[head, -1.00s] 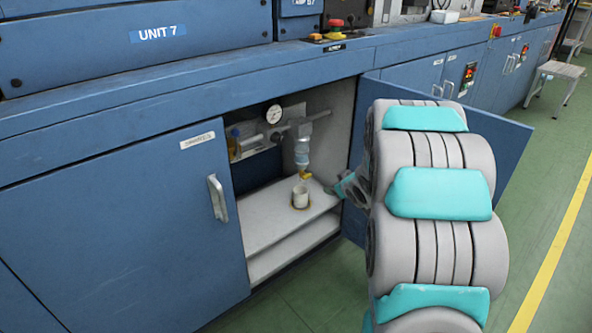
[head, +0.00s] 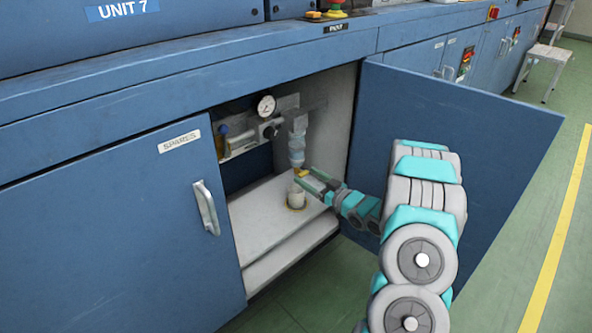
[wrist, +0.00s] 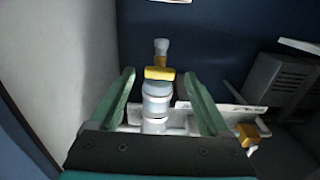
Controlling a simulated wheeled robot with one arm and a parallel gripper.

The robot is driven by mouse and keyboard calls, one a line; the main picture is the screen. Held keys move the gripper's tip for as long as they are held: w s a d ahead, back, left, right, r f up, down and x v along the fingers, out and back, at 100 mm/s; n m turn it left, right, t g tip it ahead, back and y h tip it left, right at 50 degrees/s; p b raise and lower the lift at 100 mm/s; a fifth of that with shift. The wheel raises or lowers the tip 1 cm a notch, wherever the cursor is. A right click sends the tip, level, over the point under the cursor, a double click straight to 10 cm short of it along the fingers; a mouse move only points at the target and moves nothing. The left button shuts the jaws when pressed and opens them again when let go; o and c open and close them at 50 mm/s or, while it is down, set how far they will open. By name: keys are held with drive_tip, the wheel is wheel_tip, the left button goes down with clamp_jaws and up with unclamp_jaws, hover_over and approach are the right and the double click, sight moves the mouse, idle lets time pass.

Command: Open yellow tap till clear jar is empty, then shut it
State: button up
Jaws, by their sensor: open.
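The clear jar (head: 297,148) hangs upright under the pipework inside the open cabinet, with the yellow tap (head: 301,172) at its bottom. The wrist view appears upside down: the yellow tap (wrist: 159,73) shows above the clear jar (wrist: 156,98). My gripper (head: 305,177) is open and reaches in from the right at tap height. In the wrist view the tap lies between the two green fingers of my gripper (wrist: 160,76), with gaps on both sides. The jar's liquid level cannot be made out.
A white cup (head: 296,196) stands on the cabinet shelf (head: 250,215) below the tap. A round gauge (head: 266,106) sits at the back. The open blue door (head: 455,130) is to the right, beside my arm. The SPARES door (head: 110,230) is shut.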

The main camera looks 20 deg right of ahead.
sight(302, 173)
drive_tip(key=shift+x, duration=3)
